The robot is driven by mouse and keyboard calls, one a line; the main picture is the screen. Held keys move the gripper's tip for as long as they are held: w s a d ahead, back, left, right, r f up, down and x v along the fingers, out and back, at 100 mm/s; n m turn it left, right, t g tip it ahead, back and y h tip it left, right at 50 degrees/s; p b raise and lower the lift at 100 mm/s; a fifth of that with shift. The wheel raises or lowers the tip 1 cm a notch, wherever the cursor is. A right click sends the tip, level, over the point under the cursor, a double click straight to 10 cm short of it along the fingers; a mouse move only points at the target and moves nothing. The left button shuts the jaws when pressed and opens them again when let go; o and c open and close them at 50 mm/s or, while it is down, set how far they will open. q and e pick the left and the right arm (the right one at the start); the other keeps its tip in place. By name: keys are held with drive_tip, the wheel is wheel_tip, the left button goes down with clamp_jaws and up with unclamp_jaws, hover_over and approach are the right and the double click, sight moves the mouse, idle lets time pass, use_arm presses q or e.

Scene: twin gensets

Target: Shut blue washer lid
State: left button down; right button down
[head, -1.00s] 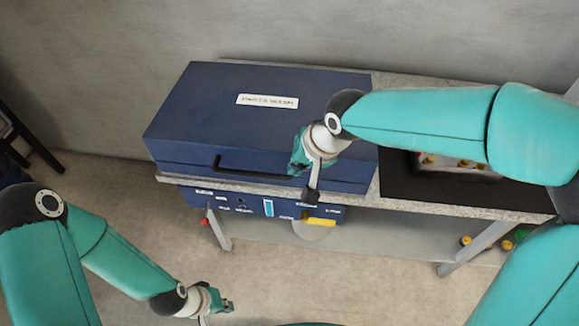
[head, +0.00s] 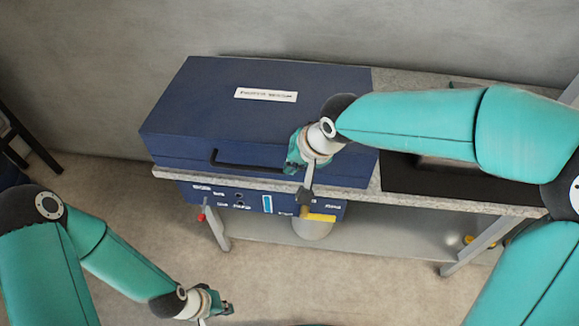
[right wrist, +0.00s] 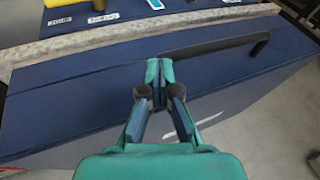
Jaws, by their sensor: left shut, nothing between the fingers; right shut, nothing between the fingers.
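The blue washer's lid (head: 215,105) lies flat and looks closed, with a white label on top and a black bar handle (head: 245,170) along its front. The lid (right wrist: 75,115) and its handle (right wrist: 220,45) also show in the right wrist view. My right gripper (head: 306,190) is shut and empty at the front edge of the lid, near the handle's right end; in the right wrist view its fingertips (right wrist: 158,85) are close to the lid, and contact cannot be told. My left gripper (head: 226,308) is shut and empty, low over the floor, away from the washer.
The washer sits on a grey stone-topped bench (head: 415,205). Below its front edge is a blue control panel (head: 228,200) with a yellow part (head: 318,217). A black mat (head: 405,175) lies to the right. The floor at front is clear.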

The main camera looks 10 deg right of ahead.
drive_tip(key=shift+s+f, duration=0.25)
drive_tip(key=shift+f, duration=0.25)
drive_tip(key=shift+s+f, duration=0.25)
drive_tip(key=shift+f, duration=0.25)
drive_tip(key=w+r+p+v, duration=0.1)
drive_tip(key=w+p+v, duration=0.1)
drive_tip(key=v, duration=1.3)
drive_tip(key=s+d+f+m+g, duration=0.1)
drive_tip(key=s+d+f+g, duration=0.15)
drive_tip(key=f, duration=0.75)
drive_tip(key=s+d+f+m+g, duration=0.1)
drive_tip(key=f+g, duration=0.2)
drive_tip(key=f, duration=0.7)
drive_tip(key=s+a+f+n, duration=0.1)
drive_tip(key=s+f, duration=0.2)
drive_tip(key=f, duration=0.4)
drive_tip(key=s+a+f+t, duration=0.1)
drive_tip(key=s+f, duration=0.3)
drive_tip(key=f, duration=0.3)
drive_tip(key=s+a+f+n+y, duration=0.1)
drive_tip(key=s+f, duration=0.3)
drive_tip(key=f, duration=0.3)
drive_tip(key=shift+f+n+t+p, duration=0.25)
drive_tip(key=shift+n+t+p, duration=0.05)
drive_tip(key=shift+t+p, duration=0.05)
